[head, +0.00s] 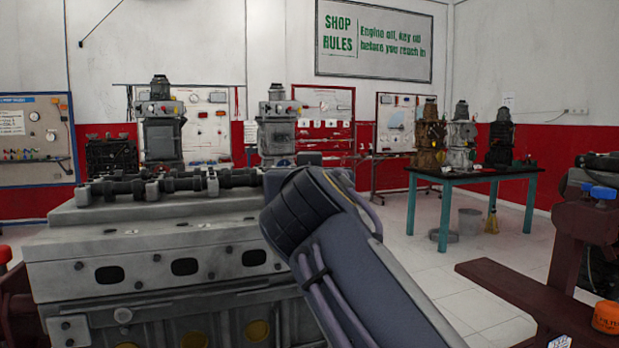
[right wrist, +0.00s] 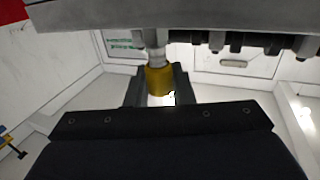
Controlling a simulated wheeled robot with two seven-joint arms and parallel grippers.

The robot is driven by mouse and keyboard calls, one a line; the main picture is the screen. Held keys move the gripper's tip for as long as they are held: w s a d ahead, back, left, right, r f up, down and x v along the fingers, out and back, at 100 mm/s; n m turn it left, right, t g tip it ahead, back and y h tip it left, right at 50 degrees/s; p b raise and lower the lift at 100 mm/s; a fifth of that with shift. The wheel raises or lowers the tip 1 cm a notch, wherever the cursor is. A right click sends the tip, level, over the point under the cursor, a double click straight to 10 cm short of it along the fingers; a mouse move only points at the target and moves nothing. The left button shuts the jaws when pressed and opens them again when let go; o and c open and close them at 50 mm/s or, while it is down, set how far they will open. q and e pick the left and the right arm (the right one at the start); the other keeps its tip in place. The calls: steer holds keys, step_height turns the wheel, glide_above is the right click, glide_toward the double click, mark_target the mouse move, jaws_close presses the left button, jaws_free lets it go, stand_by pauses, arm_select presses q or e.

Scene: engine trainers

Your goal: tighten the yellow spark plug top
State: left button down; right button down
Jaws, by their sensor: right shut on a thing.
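In the right wrist view the yellow spark plug top (right wrist: 158,79) sits between the two dark fingers of my right gripper (right wrist: 159,82), which is shut on it. A pale metal stem (right wrist: 152,48) runs from the yellow top towards the grey engine part (right wrist: 105,14) along the upper edge of that view. How far the threads are in cannot be told. In the head view my right arm reaches over the near grey engine (head: 160,262), and hides its right end. The right gripper and the yellow top are hidden there. My left gripper is not in view.
A dark shaft (head: 125,188) lies along the engine's top. A maroon stand (head: 520,290) with an orange filter (head: 606,317) is at the right. A teal-legged table (head: 487,180) with several small engines stands behind. Open floor (head: 440,282) lies between.

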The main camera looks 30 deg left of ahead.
steer(key=c, duration=1.3)
jaws_free()
steer(key=b+v, duration=0.2)
steer(key=v, duration=0.5)
steer(key=shift+s+d+b, duration=0.2)
steer(key=shift+s+b, duration=0.1)
